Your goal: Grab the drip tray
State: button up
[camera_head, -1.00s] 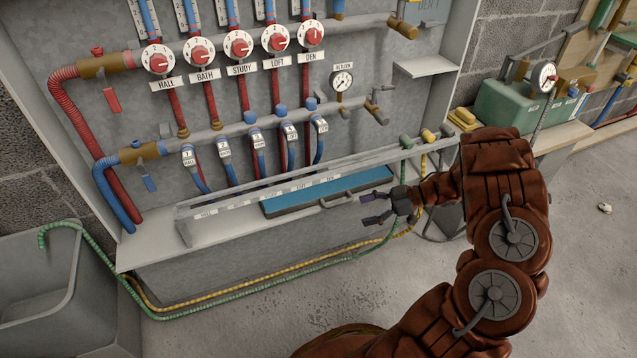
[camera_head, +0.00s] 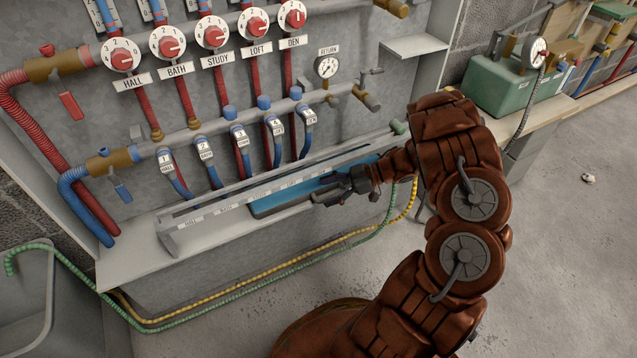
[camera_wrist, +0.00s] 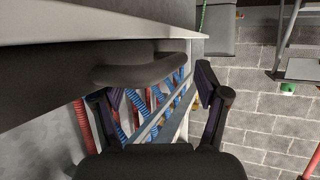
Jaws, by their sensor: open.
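In the wrist view a grey curved handle (camera_wrist: 140,73) on the tray's front (camera_wrist: 45,85) lies just ahead of my gripper (camera_wrist: 162,97). The two fingers are spread apart, one on each side of the view, with nothing held. I cannot tell whether a finger touches the handle.
The labelled rail (camera_head: 215,213) runs along the ledge. Yellow and green hoses (camera_head: 262,275) hang below it. A grey basin (camera_head: 30,310) stands at left and a green box (camera_head: 505,85) sits on a bench at right. The floor at right is mostly clear.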

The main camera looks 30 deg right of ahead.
jog(key=shift+x, duration=1.3)
jog(key=shift+d, duration=0.1)
jog(key=c, duration=1.2)
jog(key=shift+c, duration=0.2)
